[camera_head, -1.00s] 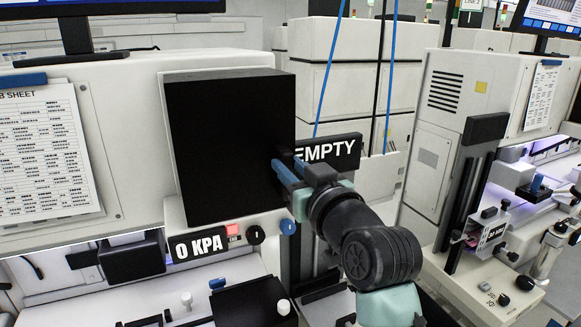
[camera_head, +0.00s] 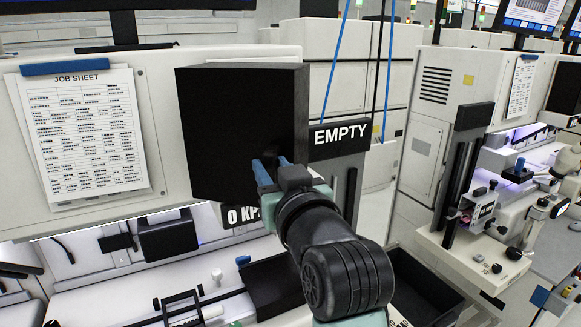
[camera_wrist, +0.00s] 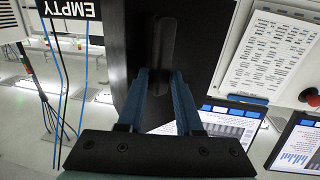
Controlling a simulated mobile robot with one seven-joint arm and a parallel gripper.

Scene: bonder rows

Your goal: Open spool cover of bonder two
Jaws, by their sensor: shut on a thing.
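The spool cover (camera_head: 225,125) is a black box-like door on the front of the pale bonder beside the job sheet. It appears swung partly outward, with its right edge nearer to me. Its upright black handle (camera_wrist: 163,40) shows in the wrist view. My gripper (camera_head: 270,168) is shut on this handle, with blue fingers on either side of it in the wrist view (camera_wrist: 161,78). The fingers and wrist hide most of the handle in the head view. What lies behind the cover is hidden.
An EMPTY sign (camera_head: 341,134) stands just right of the cover. A 0 KPA label (camera_head: 240,214) below it is partly hidden by my wrist. The job sheet (camera_head: 85,130) hangs at left. Another bonder (camera_head: 425,160) stands at right across a gap. Blue and black cables hang behind.

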